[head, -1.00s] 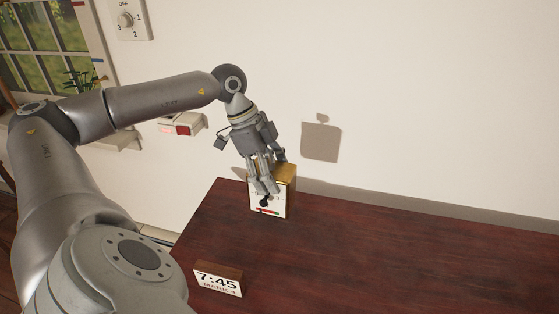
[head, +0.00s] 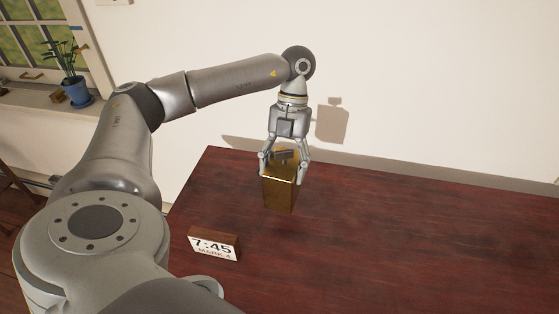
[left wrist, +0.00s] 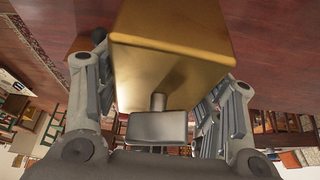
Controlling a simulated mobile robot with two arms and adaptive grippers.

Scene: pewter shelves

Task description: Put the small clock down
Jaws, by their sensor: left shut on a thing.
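The small clock (head: 279,192) is a gold box with a dark knob-like handle on top. My left gripper (head: 284,168) points down and is shut on it from above, with fingers on both sides. In the left wrist view the clock (left wrist: 170,55) fills the upper middle, its handle (left wrist: 157,125) between the fingers. The clock looks upright over the left part of the dark red table (head: 400,235). I cannot tell whether its base touches the top. Its white face is hidden now. My right gripper is not in view.
A small brown block (head: 213,243) with a white front reading "7:45 MARK 4" stands near the table's left edge, in front of the clock. The table to the right is clear. A white wall (head: 430,80) is behind. A potted plant (head: 75,88) stands on the window sill.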

